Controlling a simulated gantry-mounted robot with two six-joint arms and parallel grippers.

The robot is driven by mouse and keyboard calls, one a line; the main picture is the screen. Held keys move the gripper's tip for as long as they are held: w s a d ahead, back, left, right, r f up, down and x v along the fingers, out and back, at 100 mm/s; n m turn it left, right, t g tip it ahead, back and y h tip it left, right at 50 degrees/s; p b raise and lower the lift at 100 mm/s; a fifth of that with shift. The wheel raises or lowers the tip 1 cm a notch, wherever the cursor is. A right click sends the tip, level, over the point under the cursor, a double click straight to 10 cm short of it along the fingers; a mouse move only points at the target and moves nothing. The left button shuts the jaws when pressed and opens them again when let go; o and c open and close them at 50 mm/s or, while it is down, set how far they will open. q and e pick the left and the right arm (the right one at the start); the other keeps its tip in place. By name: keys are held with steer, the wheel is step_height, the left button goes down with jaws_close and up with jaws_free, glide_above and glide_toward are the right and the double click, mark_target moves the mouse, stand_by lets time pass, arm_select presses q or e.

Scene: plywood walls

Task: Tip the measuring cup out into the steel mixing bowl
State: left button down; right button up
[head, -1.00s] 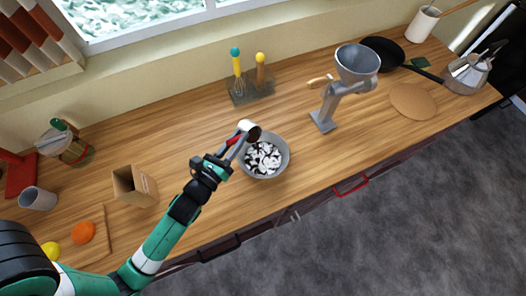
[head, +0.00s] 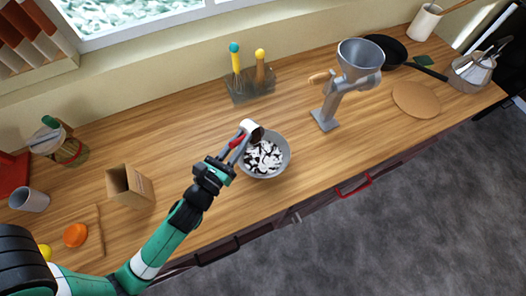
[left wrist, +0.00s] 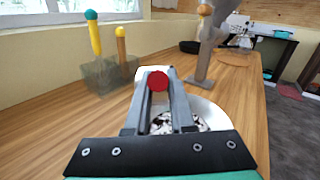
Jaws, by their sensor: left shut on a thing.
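The measuring cup (head: 248,126) is white with a red handle, and its dark opening faces right and down in the head view. My left gripper (head: 238,144) is shut on its handle and holds the cup tilted over the back-left rim of the mixing bowl. In the left wrist view, the red handle end (left wrist: 158,81) shows between the gripper fingers (left wrist: 160,92). The grey steel mixing bowl (head: 286,164) stands on the counter with black and white pieces in it. In the left wrist view my gripper partly hides the bowl (left wrist: 218,118). I cannot see inside the cup.
A utensil block (head: 250,92) stands behind the bowl, and a grey hand mill (head: 328,105) to its right. A cardboard box (head: 130,186) stands left.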

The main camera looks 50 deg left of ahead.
arm_select(q)
steer(key=shift+d+m+b, duration=0.4)
steer(key=shift+d+b, duration=0.05)
steer(key=shift+b, duration=0.1)
steer(key=shift+d+m+t+b, duration=0.35)
steer(key=shift+d+m+b, duration=0.1)
steer(key=shift+m, duration=0.55)
steer(key=shift+d+m+t+b, duration=0.3)
steer(key=shift+d+m, duration=0.2)
steer(key=shift+m, duration=0.5)
steer(key=shift+d+m+t+b, duration=0.35)
steer(key=shift+d+m+b, duration=0.1)
steer(key=shift+m, duration=0.55)
stand_by(1.4)
